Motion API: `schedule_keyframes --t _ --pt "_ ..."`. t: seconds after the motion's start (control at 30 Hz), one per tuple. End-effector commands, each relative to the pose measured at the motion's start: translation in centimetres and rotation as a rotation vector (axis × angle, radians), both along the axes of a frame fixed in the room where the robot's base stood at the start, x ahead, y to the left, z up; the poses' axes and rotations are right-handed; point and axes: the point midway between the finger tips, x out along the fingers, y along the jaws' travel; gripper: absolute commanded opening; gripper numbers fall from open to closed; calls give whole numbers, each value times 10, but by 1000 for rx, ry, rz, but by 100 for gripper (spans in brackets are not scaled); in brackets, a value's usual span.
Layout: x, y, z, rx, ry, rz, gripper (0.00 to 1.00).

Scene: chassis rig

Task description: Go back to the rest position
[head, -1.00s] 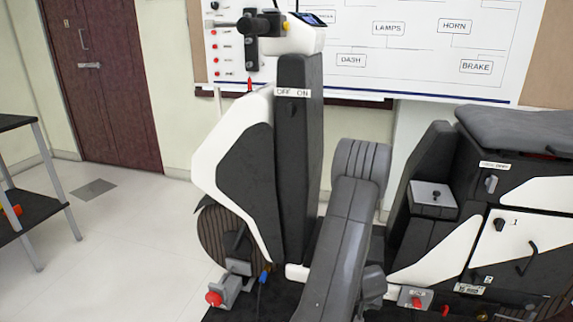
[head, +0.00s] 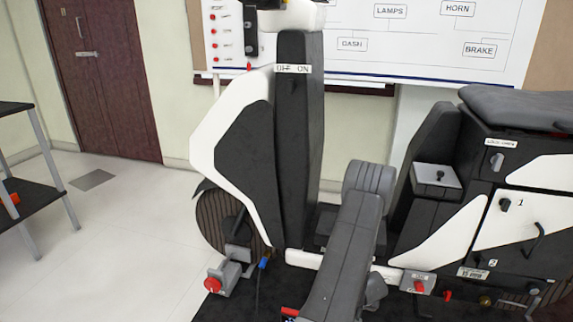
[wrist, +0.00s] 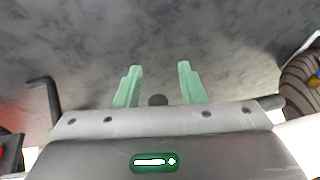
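My gripper (wrist: 158,88) shows in the wrist view with its two green fingers standing apart and nothing between them. A dark grey mottled surface fills the view beyond the fingers. In the head view my grey arm runs up from the bottom middle, and its gripper end is hidden or out of frame. The chassis rig's black and white upright (head: 300,140) stands behind the arm.
A seat block with a white panel (head: 510,220) stands close on the right. A red-knobbed fixture (head: 213,285) is low at the left, beside a ribbed wheel. A shelf table (head: 30,180) is at the far left. The floor between is clear.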

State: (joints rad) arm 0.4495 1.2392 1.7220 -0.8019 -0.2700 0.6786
Motion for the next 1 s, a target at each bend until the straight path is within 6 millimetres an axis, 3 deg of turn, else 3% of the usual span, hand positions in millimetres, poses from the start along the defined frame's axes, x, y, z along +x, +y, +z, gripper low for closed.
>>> schedule_keyframes --t 0.5,1.0 --pt "1 4 -16 112 -33 0 36" --pt "1 3 -12 108 -32 2 36"
